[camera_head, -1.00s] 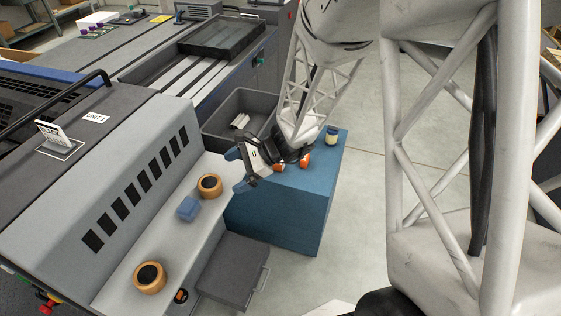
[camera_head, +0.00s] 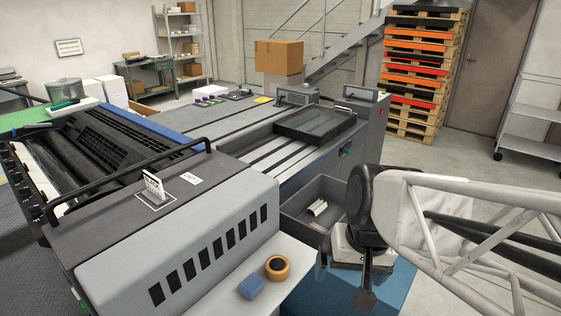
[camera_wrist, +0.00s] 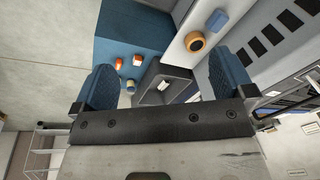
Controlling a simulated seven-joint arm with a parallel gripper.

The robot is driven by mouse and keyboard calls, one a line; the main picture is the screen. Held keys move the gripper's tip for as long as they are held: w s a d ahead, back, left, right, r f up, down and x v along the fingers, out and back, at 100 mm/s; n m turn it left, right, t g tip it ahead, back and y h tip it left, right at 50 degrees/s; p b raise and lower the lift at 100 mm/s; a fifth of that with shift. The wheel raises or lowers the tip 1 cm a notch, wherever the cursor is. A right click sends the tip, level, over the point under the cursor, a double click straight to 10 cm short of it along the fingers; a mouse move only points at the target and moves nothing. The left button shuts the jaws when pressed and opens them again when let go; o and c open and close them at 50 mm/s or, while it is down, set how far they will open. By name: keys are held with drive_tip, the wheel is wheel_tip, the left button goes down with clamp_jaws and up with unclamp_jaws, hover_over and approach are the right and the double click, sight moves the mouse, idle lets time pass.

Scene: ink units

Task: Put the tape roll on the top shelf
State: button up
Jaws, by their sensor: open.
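A tan roll with a dark centre (camera_head: 277,267), which looks like a tape roll, lies flat on the pale ledge of the grey machine. It also shows in the wrist view (camera_wrist: 195,41). My gripper (camera_wrist: 166,62) is open and empty, its two blue fingers wide apart, with the roll beyond them and apart from them. In the head view my gripper is mostly hidden by my wrist, right of the roll. A grey shelving rack (camera_head: 181,38) stands at the back. A grey shelved cart (camera_head: 540,112) stands at the right. I cannot tell which holds the named top shelf.
A blue block (camera_head: 251,286) sits beside the roll. A grey bin (camera_head: 300,203) holding pale pieces stands behind the ledge. A blue box (camera_wrist: 120,30) bears two orange items (camera_wrist: 137,60) and a small jar (camera_wrist: 130,87). A handrail (camera_head: 130,180) rises from the machine.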

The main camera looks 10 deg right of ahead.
drive_tip(key=shift+s+d+r+n+t+h, duration=0.2)
drive_tip(key=shift+s+d+r+n+h, duration=0.2)
drive_tip(key=shift+s+r, duration=0.15)
drive_tip(key=shift+s+d+r+n+t+h, duration=0.2)
drive_tip(key=shift+s+d+r+n+h, duration=0.1)
drive_tip(key=shift+s+r+n+h, duration=0.25)
drive_tip(key=shift+w, duration=0.1)
idle(0.5)
